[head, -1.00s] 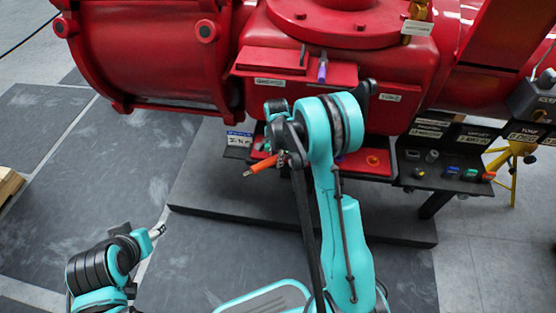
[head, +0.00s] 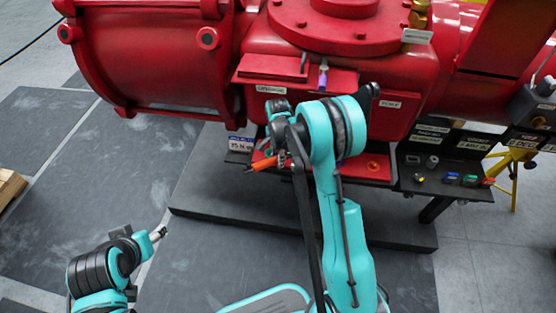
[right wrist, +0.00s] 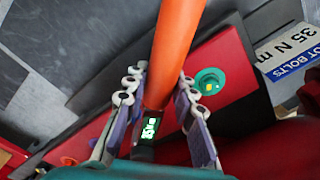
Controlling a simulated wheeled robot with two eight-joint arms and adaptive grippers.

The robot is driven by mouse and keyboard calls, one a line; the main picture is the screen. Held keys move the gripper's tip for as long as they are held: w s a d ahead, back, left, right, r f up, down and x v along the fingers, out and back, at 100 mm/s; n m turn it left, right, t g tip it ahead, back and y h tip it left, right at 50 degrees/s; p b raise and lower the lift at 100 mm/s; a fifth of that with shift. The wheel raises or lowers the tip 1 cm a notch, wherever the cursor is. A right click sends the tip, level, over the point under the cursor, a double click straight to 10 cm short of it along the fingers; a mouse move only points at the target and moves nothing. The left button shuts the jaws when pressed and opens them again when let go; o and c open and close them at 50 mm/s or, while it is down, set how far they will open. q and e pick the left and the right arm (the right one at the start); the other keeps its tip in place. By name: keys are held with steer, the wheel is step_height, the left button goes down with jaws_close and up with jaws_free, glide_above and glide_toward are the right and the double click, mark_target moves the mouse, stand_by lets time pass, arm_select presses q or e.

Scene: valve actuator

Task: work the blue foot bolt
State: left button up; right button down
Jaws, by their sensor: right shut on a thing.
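My right gripper (head: 282,158) is at the red actuator's front foot. It is shut on an orange-handled tool (head: 263,164) with a small lit green display. In the right wrist view the orange handle (right wrist: 178,45) runs up between the fingers (right wrist: 152,110). A green foot bolt with a yellow centre (right wrist: 209,82) sits on the red foot plate beside the handle. A small blue-purple spot, perhaps the blue foot bolt (head: 340,163), shows on the red foot right of my arm, mostly hidden. My left gripper (head: 158,233) is low at the left, away from the actuator; its jaws are too small to read.
A purple-handled tool (head: 322,78) stands on the red ledge. An orange bolt (head: 374,166) is on the foot's right part. A dark shelf (head: 435,188) at the right holds several small coloured pieces. A foot bolts label (right wrist: 288,50) reads 35 N m.

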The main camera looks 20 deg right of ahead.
mark_target(276, 159)
steer(key=shift+a+r, duration=0.3)
steer(key=shift+r, duration=0.2)
steer(key=shift+s+d+r+p, duration=0.1)
steer(key=shift+r+p, duration=0.65)
steer(key=shift+r, duration=0.2)
steer(key=shift+s+a+r+n, duration=0.25)
steer(key=shift+s+n, duration=0.1)
steer(key=shift+n, duration=0.15)
steer(key=s+a+r+n, duration=0.2)
steer(key=s+a+n, duration=0.1)
steer(key=s+n, duration=0.3)
steer(key=s+a+r+n, duration=0.2)
steer(key=s+n, duration=0.4)
steer(key=n, duration=0.3)
steer(key=shift+a+r, duration=0.25)
steer(key=shift+a, duration=0.55)
